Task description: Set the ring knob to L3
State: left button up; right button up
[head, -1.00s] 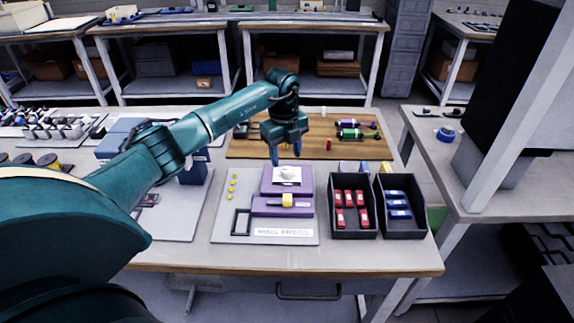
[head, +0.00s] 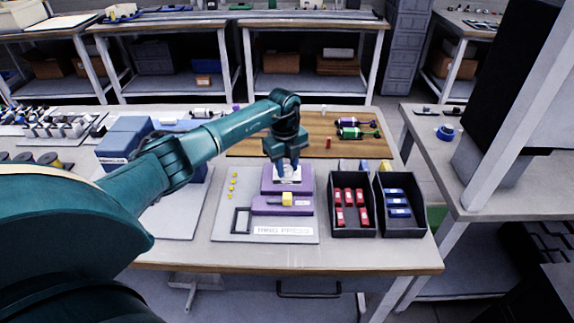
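The ring press is a stepped purple block (head: 275,181) on a grey board (head: 228,203), with a "RING PRESS" label (head: 283,230) in front. A pale knob (head: 288,178) sits on its upper step, mostly hidden by my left gripper. Any marks such as L3 are too small to read. My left gripper (head: 288,169) points down with its fingertips at the knob. I cannot tell whether the fingers touch it or are closed on it. My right gripper is not in view.
A yellow block (head: 287,199) is on the press's lower step. Several yellow dots (head: 233,183) and a dark square frame (head: 241,220) lie left of it. Black bins with red parts (head: 340,217) and blue parts (head: 398,212) stand to the right. A wooden board (head: 240,148) lies behind.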

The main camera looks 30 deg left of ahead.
pick_arm(q)
jog(key=c, duration=0.4)
